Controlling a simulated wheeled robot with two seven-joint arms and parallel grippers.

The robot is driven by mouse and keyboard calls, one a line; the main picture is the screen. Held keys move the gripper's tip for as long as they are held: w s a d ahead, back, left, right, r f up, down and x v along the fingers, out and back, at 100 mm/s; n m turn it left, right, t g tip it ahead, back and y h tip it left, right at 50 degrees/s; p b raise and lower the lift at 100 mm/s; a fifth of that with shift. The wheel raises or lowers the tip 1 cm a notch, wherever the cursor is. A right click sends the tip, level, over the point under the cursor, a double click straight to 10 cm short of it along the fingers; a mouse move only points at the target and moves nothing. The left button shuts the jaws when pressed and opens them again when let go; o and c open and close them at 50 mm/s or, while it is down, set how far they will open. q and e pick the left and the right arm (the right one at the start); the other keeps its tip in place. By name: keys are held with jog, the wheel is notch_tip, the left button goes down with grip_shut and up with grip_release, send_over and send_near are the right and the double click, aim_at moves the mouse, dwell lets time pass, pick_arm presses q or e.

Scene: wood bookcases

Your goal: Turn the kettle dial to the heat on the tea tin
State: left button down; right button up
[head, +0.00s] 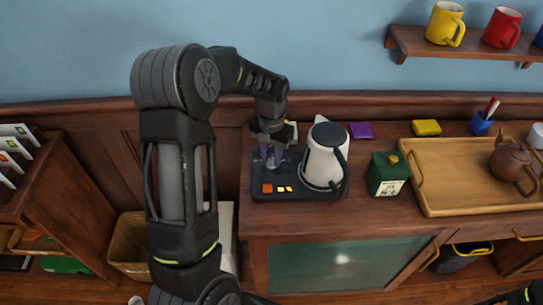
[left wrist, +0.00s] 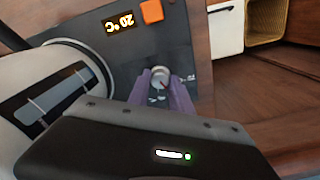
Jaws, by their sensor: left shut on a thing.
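The white kettle (head: 322,165) with a black lid and handle stands on a dark base (head: 312,192). The base has an orange button (head: 267,188) and a small lit display (head: 285,189). In the left wrist view the display (left wrist: 119,22) is turned around and seems to read 20 °C. My left gripper (head: 272,160) points down at the base, left of the kettle. Its purple fingers are shut on the round silver dial (left wrist: 161,76). The green tea tin (head: 385,171) stands right of the kettle; its white label is too small to read. My right gripper is out of view.
A wooden tray (head: 440,193) with a brown teapot (head: 511,162) is at the right. Purple (head: 361,130) and yellow (head: 426,128) boxes and a blue pen cup (head: 481,123) stand behind. Mugs sit on a wall shelf (head: 410,39). The counter front is mostly clear.

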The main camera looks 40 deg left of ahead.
aim_at(271, 160)
pick_arm(q)
jog(key=n+b, duration=0.1)
jog(key=n, duration=0.2)
jog(key=shift+n, duration=0.3)
jog(key=n+b, duration=0.1)
jog(key=n, duration=0.3)
jog(key=shift+n, duration=0.4)
jog(key=c, duration=1.2)
grip_release()
jog(key=shift+o, duration=0.2)
jog(key=shift+r+b, duration=0.55)
jog(key=shift+r, duration=3.4)
